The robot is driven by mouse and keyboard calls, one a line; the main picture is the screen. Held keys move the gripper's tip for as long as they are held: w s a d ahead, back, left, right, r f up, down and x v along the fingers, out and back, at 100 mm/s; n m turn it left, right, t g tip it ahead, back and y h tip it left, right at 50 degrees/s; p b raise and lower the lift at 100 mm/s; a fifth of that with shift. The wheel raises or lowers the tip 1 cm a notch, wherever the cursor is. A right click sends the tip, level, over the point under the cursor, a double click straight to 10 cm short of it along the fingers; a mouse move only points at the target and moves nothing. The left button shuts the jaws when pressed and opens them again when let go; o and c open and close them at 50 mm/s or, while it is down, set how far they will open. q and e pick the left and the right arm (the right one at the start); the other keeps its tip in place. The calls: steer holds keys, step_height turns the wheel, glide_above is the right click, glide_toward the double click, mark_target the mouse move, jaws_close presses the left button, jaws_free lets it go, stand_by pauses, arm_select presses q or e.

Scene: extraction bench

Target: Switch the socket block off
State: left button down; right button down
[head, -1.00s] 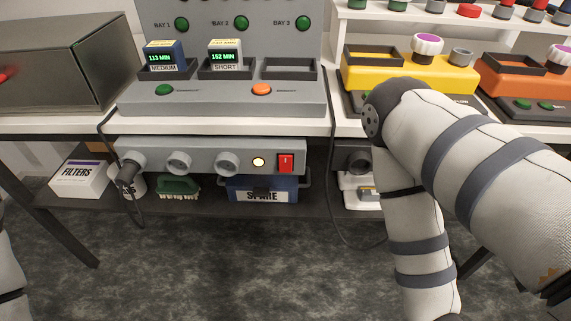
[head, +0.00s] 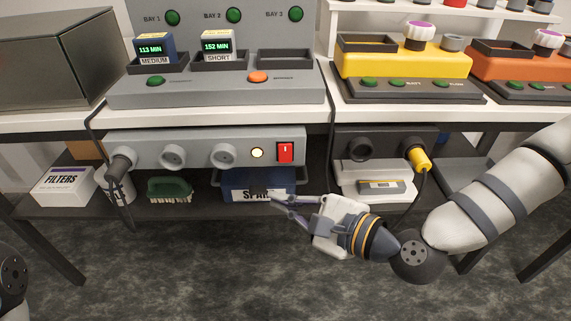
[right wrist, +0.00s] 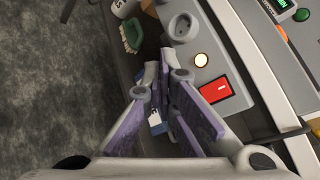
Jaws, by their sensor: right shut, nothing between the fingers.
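The grey socket block (head: 195,150) is fixed under the front edge of the bench. A red rocker switch (head: 285,152) sits at its right end, beside a glowing amber lamp (head: 257,153). In the right wrist view the switch (right wrist: 215,94) lies just right of the shut fingertips (right wrist: 155,80). My left gripper is not in view; only part of my left arm shows at the lower left.
A blue SPARE bin (head: 235,182), a green brush (head: 170,188) and a FILTERS box (head: 64,187) stand on the lower shelf. A second, dark socket block (head: 385,145) with a yellow plug (head: 417,158) is to the right. The bench edge (head: 220,117) overhangs the switch.

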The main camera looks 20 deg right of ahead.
mark_target(286, 162)
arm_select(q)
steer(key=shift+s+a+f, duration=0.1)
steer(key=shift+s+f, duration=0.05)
arm_select(e)
steer(key=shift+w+d+r+m+t, duration=0.25)
steer(key=shift+w+r, duration=0.05)
steer(key=shift+r, duration=0.2)
steer(key=shift+w+d+r+m+t, duration=0.25)
steer(key=shift+w+r, duration=0.05)
steer(key=shift+r, duration=0.2)
